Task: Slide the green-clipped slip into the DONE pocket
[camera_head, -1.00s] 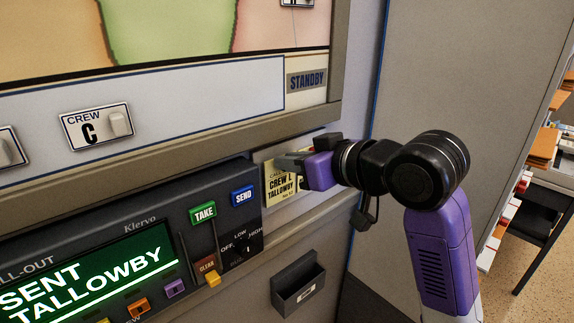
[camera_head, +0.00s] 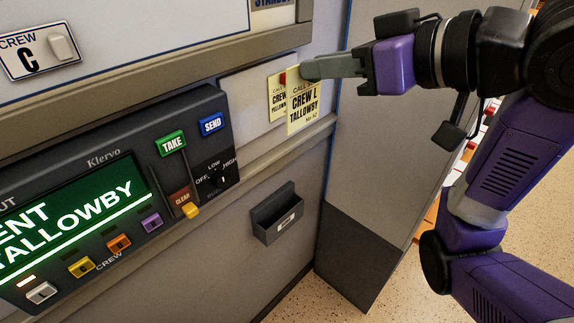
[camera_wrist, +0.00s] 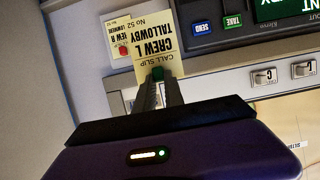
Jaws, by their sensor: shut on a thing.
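My gripper (camera_head: 308,69) is shut on the upper edge of a pale yellow call slip (camera_head: 303,105) that reads CREW L TALLOWBY. In the wrist view the slip (camera_wrist: 172,38) hangs out from the fingertips (camera_wrist: 160,84), with a green clip (camera_wrist: 157,73) between them. The slip is held in front of the grey panel, partly over a second slip. A dark wall pocket (camera_head: 262,226) is lower on the wall, below the slip; its small label is too small to read. The pocket's opening faces up and looks empty.
The second yellow slip (camera_head: 275,104), with a red clip (camera_wrist: 123,50), stays on the panel behind. A dark console (camera_head: 120,165) with TAKE and SEND buttons juts out at the left. A ledge (camera_head: 235,153) runs between slips and pocket. A grey cabinet side (camera_head: 375,150) stands right.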

